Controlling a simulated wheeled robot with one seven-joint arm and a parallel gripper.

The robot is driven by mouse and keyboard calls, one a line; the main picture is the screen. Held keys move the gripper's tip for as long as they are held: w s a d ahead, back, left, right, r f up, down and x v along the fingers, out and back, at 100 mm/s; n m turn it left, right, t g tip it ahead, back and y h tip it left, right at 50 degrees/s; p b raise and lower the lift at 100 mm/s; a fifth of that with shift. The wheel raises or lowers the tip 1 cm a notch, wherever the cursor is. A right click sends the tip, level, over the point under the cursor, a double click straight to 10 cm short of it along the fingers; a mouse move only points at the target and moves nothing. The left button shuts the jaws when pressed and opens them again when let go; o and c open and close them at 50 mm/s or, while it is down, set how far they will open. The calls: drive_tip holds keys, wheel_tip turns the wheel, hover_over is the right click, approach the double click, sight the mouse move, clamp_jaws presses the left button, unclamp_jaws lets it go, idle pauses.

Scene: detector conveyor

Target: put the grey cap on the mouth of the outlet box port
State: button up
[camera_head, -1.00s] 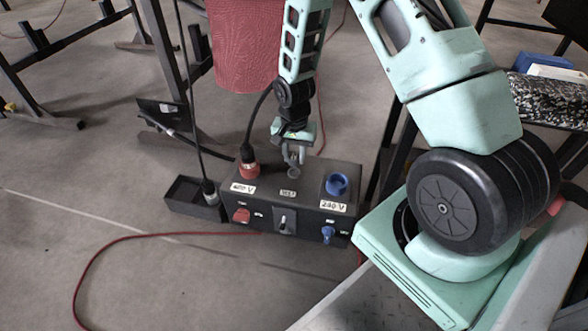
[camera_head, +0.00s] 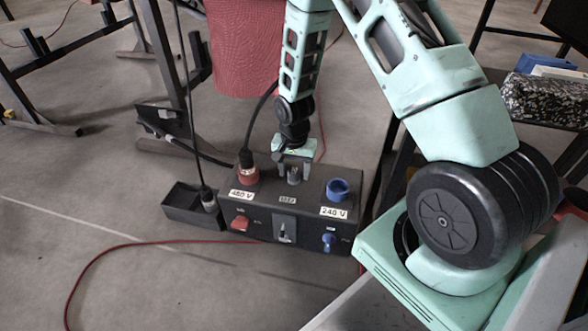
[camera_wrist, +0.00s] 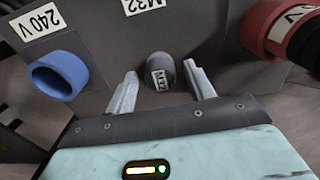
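The dark outlet box (camera_head: 265,222) stands on the floor. The grey cap (camera_head: 293,176) is at the middle of its top, behind the M32 label of the box. In the wrist view the cap (camera_wrist: 160,70) shows as a rounded grey piece with its own M32 label. My gripper (camera_head: 294,172) is over the box top with its fingers spread, one on each side of the cap. The wrist view shows gaps between the cap and both fingers. The port mouth is hidden, and I cannot tell how fully the cap sits on it.
A red plug (camera_head: 246,170) with a black cable is left of my gripper. A blue 240 V socket (camera_head: 338,188) is on the right. A black tray (camera_head: 183,206) stands left of the box. A red basket (camera_head: 245,50) is behind, and a red cable (camera_head: 100,255) lies in front.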

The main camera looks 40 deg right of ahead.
sight(294, 171)
wheel_tip(294, 171, up, 12)
drive_tip(key=p, duration=0.8)
drive_tip(key=s+a+r+n, duration=0.35)
drive_tip(key=a+r, duration=0.25)
drive_tip(key=a, duration=0.2)
drive_tip(key=s+a+r+n, duration=0.2)
drive_tip(key=a+r+n, duration=0.2)
drive_tip(key=a+r, duration=0.3)
drive_tip(key=s+a+r+n, duration=0.4)
drive_tip(key=s+n, duration=0.1)
drive_tip(key=s, duration=0.4)
drive_tip(key=s+a+r+n, duration=0.3)
drive_tip(key=s+a+n, duration=0.2)
drive_tip(key=s, duration=0.4)
drive_tip(key=shift+s+a+r+y, duration=0.2)
drive_tip(key=shift+s+r+y, duration=0.1)
drive_tip(key=shift+s+r, duration=0.1)
drive_tip(key=shift+n, duration=0.25)
wheel_tip(294, 171, up, 44)
drive_tip(key=p, duration=4.4)
drive_tip(key=shift+r, duration=0.25)
